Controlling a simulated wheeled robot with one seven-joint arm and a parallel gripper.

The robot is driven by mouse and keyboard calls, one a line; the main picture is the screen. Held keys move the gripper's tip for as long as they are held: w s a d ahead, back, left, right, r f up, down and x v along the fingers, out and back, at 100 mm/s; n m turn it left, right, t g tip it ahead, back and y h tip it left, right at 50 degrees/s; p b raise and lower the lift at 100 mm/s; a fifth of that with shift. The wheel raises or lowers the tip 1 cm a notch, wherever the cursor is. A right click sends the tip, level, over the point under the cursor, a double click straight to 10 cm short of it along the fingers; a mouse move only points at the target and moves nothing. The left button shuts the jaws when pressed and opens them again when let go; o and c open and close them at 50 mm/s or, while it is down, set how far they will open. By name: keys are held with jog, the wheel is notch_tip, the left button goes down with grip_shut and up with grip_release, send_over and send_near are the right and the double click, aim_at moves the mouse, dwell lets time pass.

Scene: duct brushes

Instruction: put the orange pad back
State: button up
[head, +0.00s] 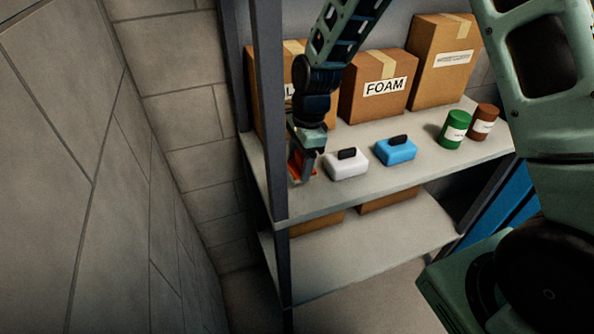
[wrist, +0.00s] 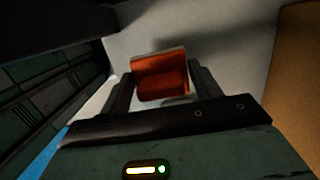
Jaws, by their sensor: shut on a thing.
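The orange pad (head: 295,164) is at the left end of the upper shelf (head: 405,180), left of a white pad. It is partly hidden behind my gripper (head: 303,168) in the head view. In the wrist view, the orange pad (wrist: 160,78) sits between the two fingers of my gripper (wrist: 162,82), which is shut on it. I cannot tell whether the pad touches the shelf. The white pad (head: 345,167) and a blue pad (head: 397,153), each with a black handle, stand in a row to the right.
Cardboard boxes, one marked FOAM (head: 378,100), stand behind the pads. A green can (head: 455,130) and a brown can (head: 484,120) stand at the right. A dark shelf post (head: 265,110) is close to the left of my gripper. The shelf's front strip is clear.

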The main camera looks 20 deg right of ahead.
jog(key=shift+f+p, duration=0.55)
jog(key=shift+f, duration=1.7)
jog(key=o, duration=0.9)
jog(key=shift+r, duration=0.1)
jog(key=r+b, duration=0.1)
jog(key=r, duration=0.3)
jog(key=d+r+b, duration=0.1)
jog(key=r, duration=0.3)
jog(key=d+r+b, duration=0.1)
jog(key=r, duration=0.2)
jog(key=shift+r, duration=0.4)
